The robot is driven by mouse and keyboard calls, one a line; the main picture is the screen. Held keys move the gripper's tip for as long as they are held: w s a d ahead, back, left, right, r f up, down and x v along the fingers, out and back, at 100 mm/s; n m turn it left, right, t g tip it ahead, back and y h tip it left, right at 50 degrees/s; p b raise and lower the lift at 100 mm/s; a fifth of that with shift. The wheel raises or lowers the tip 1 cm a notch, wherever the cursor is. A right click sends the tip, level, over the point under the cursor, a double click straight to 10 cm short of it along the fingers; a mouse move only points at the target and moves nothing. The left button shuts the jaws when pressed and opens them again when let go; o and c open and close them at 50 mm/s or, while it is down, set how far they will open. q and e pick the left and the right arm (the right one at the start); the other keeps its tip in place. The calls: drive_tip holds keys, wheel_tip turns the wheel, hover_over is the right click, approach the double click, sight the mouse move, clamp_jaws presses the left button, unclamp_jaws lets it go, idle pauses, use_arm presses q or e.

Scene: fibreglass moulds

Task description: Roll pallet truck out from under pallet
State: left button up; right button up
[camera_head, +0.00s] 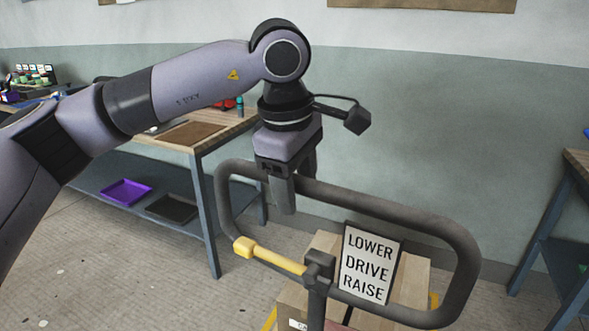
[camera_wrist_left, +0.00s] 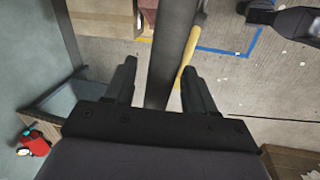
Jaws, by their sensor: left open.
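The pallet truck's dark grey handle loop (camera_head: 462,250) stands in front of me in the head view. It carries a yellow lever (camera_head: 272,258) and a sign (camera_head: 368,265) reading LOWER, DRIVE, RAISE. My left gripper (camera_head: 296,188) points down at the loop's upper bar, left of its middle. In the left wrist view its open fingers (camera_wrist_left: 158,75) stand on either side of the dark bar (camera_wrist_left: 170,50), with gaps showing. The yellow lever also shows there (camera_wrist_left: 188,52). Cartons (camera_head: 412,283) sit below and behind the handle. The pallet cannot be made out. My right gripper is not in view.
A workbench (camera_head: 205,128) with a blue-grey frame stands at the left. Its lower shelf holds a purple tray (camera_head: 125,192) and a black tray (camera_head: 172,209). Another bench (camera_head: 545,225) stands at the right edge. The wall is close behind. Bare floor (camera_head: 75,275) lies at the lower left.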

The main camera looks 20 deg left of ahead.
use_arm(q)
clamp_jaws()
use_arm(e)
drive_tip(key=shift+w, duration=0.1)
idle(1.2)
